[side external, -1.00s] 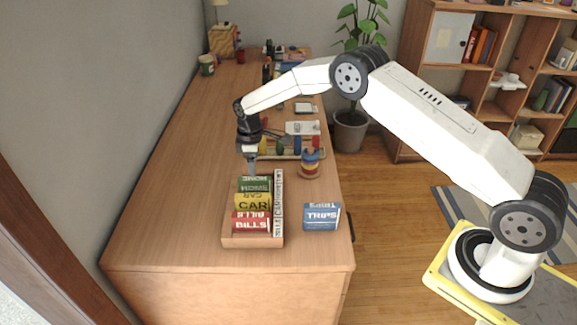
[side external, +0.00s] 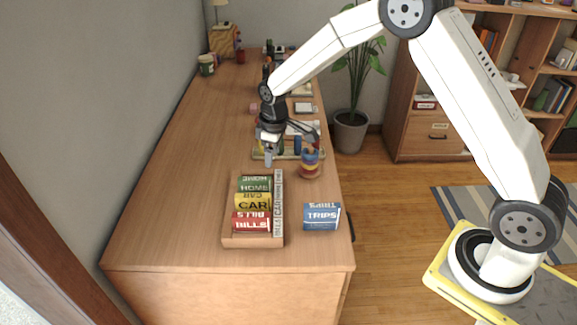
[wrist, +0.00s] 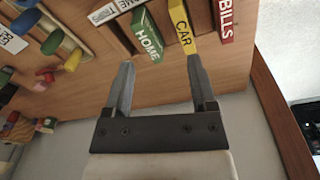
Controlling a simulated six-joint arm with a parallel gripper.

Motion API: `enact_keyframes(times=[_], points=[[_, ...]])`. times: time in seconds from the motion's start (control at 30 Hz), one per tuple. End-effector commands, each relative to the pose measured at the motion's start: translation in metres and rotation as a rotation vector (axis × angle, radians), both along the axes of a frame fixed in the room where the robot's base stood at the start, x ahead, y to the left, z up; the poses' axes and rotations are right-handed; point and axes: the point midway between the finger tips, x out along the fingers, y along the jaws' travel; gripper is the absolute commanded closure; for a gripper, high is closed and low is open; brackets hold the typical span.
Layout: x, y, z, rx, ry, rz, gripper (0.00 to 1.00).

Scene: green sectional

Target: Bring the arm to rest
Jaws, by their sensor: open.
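My gripper (side external: 279,158) is open and empty in the side external view. It hangs above the desk, behind the wooden box and left of the striped cup. In the wrist view my gripper (wrist: 158,84) shows two grey fingers spread apart with nothing between them. The green HOME block (wrist: 147,38) and yellow CAR block (wrist: 181,27) lie beyond the fingertips. My arm reaches in from the right, raised over the desk.
The wooden box (side external: 229,241) holds green HOME, yellow CAR and red BILLS (side external: 251,222) blocks. A blue TRIPS block (side external: 321,217) stands right of it. A striped cup (side external: 310,163) and small items stand behind. The desk's left side (side external: 165,205) is clear.

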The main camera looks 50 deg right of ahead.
Motion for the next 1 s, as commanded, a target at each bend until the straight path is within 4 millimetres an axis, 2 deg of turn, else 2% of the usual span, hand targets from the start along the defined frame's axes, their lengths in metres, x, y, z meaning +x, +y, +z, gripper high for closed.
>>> enact_keyframes(times=[0.2,0.5,0.8,1.0], points=[[-0.045,-0.001,0.023,0.011,-0.034,-0.108,0.27],[-0.114,-0.003,0.041,0.032,-0.078,-0.258,0.27],[-0.189,-0.004,0.047,0.059,-0.12,-0.404,0.27],[-0.223,-0.004,0.046,0.073,-0.138,-0.471,0.27]])
